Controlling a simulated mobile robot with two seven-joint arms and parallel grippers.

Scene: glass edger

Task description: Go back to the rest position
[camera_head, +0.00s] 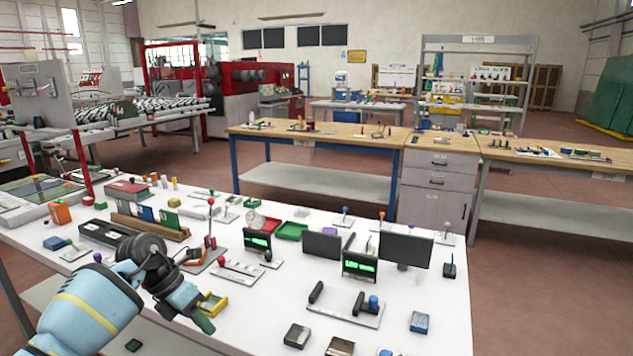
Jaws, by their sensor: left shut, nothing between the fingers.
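My left arm comes in from the lower left, and my left gripper (204,322) is low over the near left part of the white table (260,325). It is shut and empty, pointing down to the right. A small yellow tray (213,304) shows right beside the gripper; I cannot tell whether they touch. My right gripper is not in view.
Two dark screens (405,249) and green-lit displays (360,265) stand mid-table. A grey fixture with black posts (345,305), a blue box (420,322) and dark blocks (297,335) lie nearer. A black case (107,233) and file rack (150,227) stand left. Wooden benches (320,133) stand behind.

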